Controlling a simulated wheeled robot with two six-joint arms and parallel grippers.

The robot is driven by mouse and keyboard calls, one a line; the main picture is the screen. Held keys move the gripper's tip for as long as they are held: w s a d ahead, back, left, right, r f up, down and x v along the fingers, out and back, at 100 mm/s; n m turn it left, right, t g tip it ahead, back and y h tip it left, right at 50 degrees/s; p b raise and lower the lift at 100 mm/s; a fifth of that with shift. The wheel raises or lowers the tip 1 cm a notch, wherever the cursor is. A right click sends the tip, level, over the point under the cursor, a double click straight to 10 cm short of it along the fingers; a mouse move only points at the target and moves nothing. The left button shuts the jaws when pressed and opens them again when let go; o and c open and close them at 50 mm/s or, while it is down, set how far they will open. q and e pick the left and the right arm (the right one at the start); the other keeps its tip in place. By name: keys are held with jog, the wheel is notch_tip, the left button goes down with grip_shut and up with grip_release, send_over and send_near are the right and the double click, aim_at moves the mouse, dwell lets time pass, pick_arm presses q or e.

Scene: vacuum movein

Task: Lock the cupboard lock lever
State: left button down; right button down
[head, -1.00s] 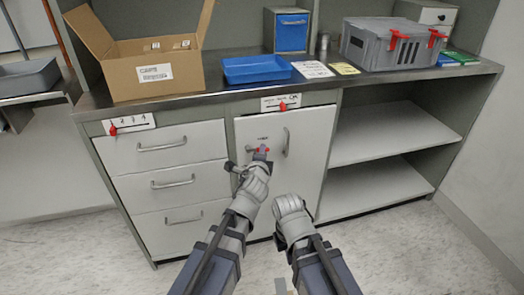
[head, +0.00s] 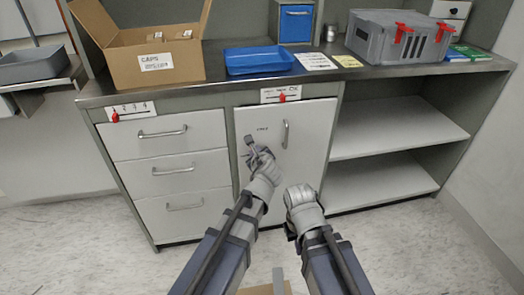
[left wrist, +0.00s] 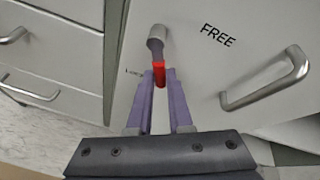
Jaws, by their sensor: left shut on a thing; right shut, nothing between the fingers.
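The lock lever (left wrist: 159,72) is on the white cupboard door (head: 308,150). In the left wrist view its grey pivot is above and its red end points down, close to the partly hidden "LOCK" label; the "FREE" label (left wrist: 218,35) is up and to the right. My left gripper (head: 254,153) is shut on the red end, one finger on each side. In the head view the hand hides most of the lever. My right gripper (head: 303,193) is shut and empty, in front of the door's lower right part; its fingertips are hard to make out.
The door's handle (head: 285,134) is right of the lever. Drawers (head: 172,178) with handles are to the left, open shelves (head: 385,181) to the right. On the counter are a cardboard box (head: 150,66), a blue tray (head: 259,61) and a grey crate (head: 392,46).

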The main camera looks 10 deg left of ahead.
pick_arm(q)
jog(key=shift+s+a+f+m+g+y+b, duration=0.15)
jog(key=shift+a+m+y+b, duration=0.25)
jog(key=shift+m+y, duration=0.3)
jog(key=shift+s+a+f+m+g+y+b, duration=0.2)
jog(key=shift+a+m+y, duration=0.25)
jog(key=shift+m, duration=0.45)
jog(key=shift+w+y, duration=0.1)
jog(key=shift+y, duration=0.15)
jog(key=c, duration=0.8)
grip_release()
jog(key=shift+c, duration=0.2)
jog(key=shift+r, duration=0.15)
notch_tip(320, 180, up, 10)
jog(key=p, duration=1)
